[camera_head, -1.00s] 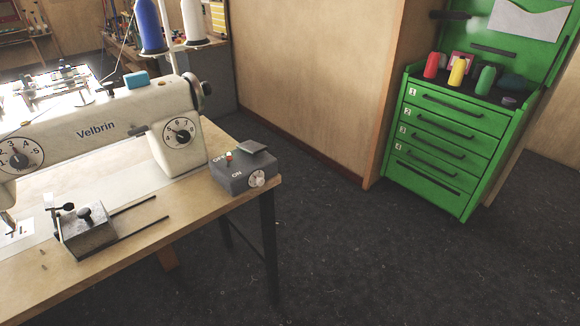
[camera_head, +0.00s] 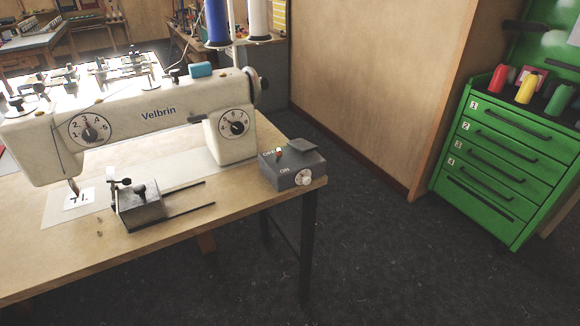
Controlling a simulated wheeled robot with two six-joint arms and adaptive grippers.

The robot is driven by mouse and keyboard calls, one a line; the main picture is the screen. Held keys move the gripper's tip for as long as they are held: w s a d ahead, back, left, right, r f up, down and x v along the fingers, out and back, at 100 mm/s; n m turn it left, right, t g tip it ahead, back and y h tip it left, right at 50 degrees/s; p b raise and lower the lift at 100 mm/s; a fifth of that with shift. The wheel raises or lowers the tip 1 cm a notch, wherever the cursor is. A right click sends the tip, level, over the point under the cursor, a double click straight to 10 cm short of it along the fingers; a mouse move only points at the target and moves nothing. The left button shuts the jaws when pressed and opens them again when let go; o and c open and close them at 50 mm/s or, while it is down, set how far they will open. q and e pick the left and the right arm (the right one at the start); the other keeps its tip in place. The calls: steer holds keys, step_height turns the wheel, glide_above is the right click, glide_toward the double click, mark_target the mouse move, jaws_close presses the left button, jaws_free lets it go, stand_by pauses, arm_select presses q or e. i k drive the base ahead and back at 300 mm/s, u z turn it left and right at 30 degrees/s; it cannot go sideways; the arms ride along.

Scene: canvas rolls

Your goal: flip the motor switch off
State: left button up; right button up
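The motor switch is a dark grey box (camera_head: 291,172) at the right end of the wooden table, beside the sewing machine. It carries the words OFF and ON, a small red part and a small white part (camera_head: 279,153) near OFF, a raised dark flap on top and a white knob (camera_head: 304,177) on its front. The switch's position is too small to tell. The white Velbrin sewing machine (camera_head: 160,115) stands left of the box. Neither of my grippers is in view.
A metal block with rods (camera_head: 139,206) sits on the table (camera_head: 150,245) in front of the machine. Thread spools (camera_head: 217,22) stand behind it. A green drawer cabinet (camera_head: 500,165) is at the right. Dark floor (camera_head: 390,260) between table and cabinet is clear.

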mark_target(278, 154)
steer(key=u, duration=1)
steer(key=k, duration=0.35)
steer(key=z, duration=1.85)
steer(key=i, duration=0.5)
